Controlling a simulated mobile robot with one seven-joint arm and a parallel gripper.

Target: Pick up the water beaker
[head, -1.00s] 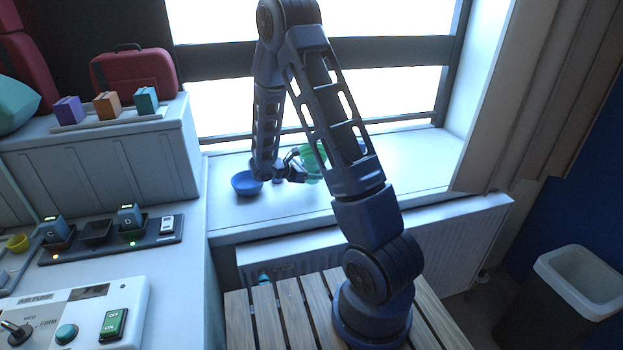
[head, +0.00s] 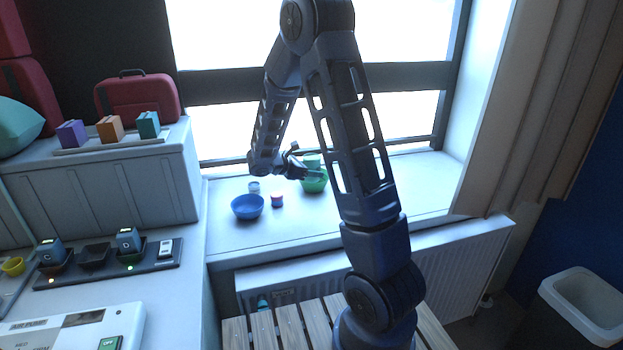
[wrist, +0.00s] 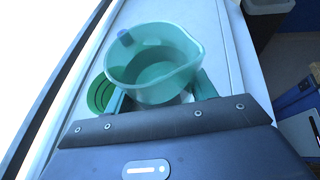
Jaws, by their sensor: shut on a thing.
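The water beaker (wrist: 155,62) is a translucent pale green cup with a pouring lip at its right. In the wrist view it sits upright between the jaws of my gripper (wrist: 160,97), which is shut on it. In the head view my gripper (head: 300,172) is above the windowsill, with the small pale green beaker (head: 312,160) at its tip. The beaker's lower part is hidden there, and its gap to the sill is hard to judge.
A green bowl (head: 316,184) is just below the gripper on the sill (head: 380,200). A blue bowl (head: 247,207), a red-and-white pot (head: 277,200) and a small pale pot (head: 254,187) stand left. The window is behind; the sill's right is clear.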

